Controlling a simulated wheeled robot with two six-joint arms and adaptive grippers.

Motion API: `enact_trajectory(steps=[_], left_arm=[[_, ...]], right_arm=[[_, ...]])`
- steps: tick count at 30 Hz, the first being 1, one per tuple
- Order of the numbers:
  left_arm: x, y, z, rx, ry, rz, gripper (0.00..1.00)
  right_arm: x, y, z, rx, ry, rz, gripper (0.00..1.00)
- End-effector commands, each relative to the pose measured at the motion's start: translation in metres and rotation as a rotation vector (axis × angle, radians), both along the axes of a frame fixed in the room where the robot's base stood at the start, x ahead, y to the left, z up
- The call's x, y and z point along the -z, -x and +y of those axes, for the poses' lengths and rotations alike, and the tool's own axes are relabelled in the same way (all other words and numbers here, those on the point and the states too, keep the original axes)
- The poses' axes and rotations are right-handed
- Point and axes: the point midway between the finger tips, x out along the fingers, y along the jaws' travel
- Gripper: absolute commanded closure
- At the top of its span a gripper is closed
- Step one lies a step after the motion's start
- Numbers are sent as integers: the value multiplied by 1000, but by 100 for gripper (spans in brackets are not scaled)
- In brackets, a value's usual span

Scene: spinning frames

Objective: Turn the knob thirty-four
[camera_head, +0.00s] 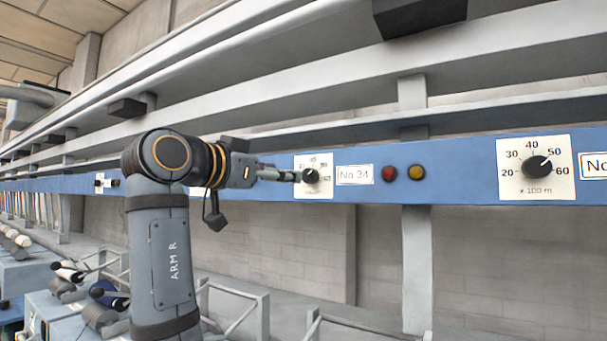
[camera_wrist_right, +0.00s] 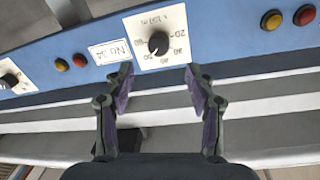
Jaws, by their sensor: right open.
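The black knob (camera_head: 311,176) sits on a white dial plate (camera_head: 325,161) on the blue rail, left of a label (camera_head: 354,175) reading "No 34". My right gripper (camera_head: 293,176) is at the knob's left side in the head view. In the right wrist view, my right gripper (camera_wrist_right: 160,71) is open and empty, with one finger on each side of the knob's line. The knob (camera_wrist_right: 158,43) shows just beyond the fingertips, apart from both. The picture there is turned over, with the label (camera_wrist_right: 110,52) left of the dial. The knob's pointer setting is too small to read surely. My left gripper is out of view.
A red button (camera_head: 389,173) and a yellow button (camera_head: 416,172) sit right of the label. Another dial with a knob (camera_head: 537,167) is farther right on the blue rail (camera_head: 460,174). Grey rails run above; metal frames and spindles stand at lower left.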

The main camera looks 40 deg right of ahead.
Motion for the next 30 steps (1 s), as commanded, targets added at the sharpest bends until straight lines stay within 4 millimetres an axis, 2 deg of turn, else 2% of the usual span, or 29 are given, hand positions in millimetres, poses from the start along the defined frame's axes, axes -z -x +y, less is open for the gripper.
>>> enact_trajectory(steps=[3,9,14,22,30], left_arm=[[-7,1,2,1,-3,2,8],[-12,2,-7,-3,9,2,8],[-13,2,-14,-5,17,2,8],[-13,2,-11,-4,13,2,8],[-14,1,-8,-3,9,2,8]], right_arm=[[-2,-4,-28,7,0,1,44],[-2,-12,-63,5,0,1,44],[-1,-15,-75,2,0,0,44],[-1,-15,-76,0,0,0,44],[-1,-15,-76,1,0,0,81]])
